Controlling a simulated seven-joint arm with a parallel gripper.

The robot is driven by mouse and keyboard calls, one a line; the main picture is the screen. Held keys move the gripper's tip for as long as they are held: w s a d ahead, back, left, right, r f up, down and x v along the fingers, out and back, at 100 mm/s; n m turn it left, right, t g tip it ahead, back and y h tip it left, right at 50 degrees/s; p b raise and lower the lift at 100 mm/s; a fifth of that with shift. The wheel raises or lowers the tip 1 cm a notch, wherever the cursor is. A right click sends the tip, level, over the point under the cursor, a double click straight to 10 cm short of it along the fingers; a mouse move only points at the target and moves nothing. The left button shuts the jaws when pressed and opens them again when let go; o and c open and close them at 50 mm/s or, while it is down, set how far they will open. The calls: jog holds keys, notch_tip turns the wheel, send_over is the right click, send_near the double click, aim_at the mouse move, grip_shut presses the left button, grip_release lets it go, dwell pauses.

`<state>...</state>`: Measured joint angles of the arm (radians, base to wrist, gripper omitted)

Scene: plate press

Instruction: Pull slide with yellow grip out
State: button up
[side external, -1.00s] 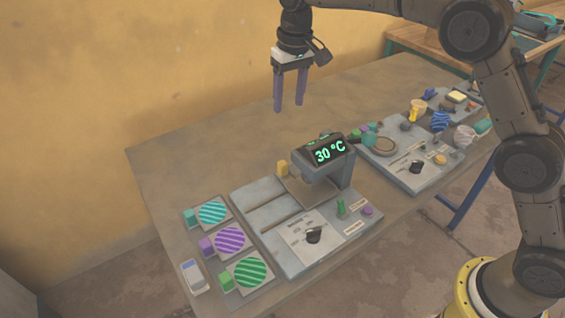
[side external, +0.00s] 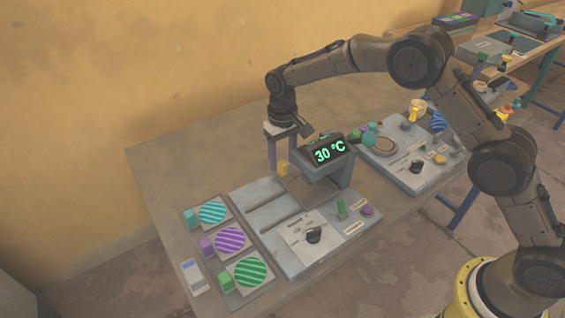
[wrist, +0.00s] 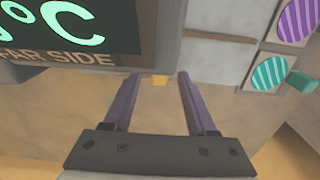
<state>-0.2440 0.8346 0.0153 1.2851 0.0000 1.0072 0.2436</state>
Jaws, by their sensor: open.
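The yellow grip (side external: 282,168) is a small block at the back edge of the grey press unit (side external: 262,197), left of the press head. The grey slide (side external: 300,188) lies beside it, partly under the head. My gripper (side external: 282,158) points down over the back edge of the unit, close to the yellow grip. In the wrist view, the purple fingers of my gripper (wrist: 158,76) are apart, and the yellow grip (wrist: 159,80) shows between their tips. Whether a finger touches it, I cannot tell.
The press head with its 30 °C display (side external: 329,150) stands just right of my gripper. A tray (side external: 262,285) with striped discs and coloured blocks lies at the left front. Another panel (side external: 415,165) stands to the right. The table behind the unit is clear.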

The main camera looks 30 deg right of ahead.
jog(key=shift+f, duration=0.9)
grip_shut()
jog(key=shift+r, duration=0.1)
dwell(0.8)
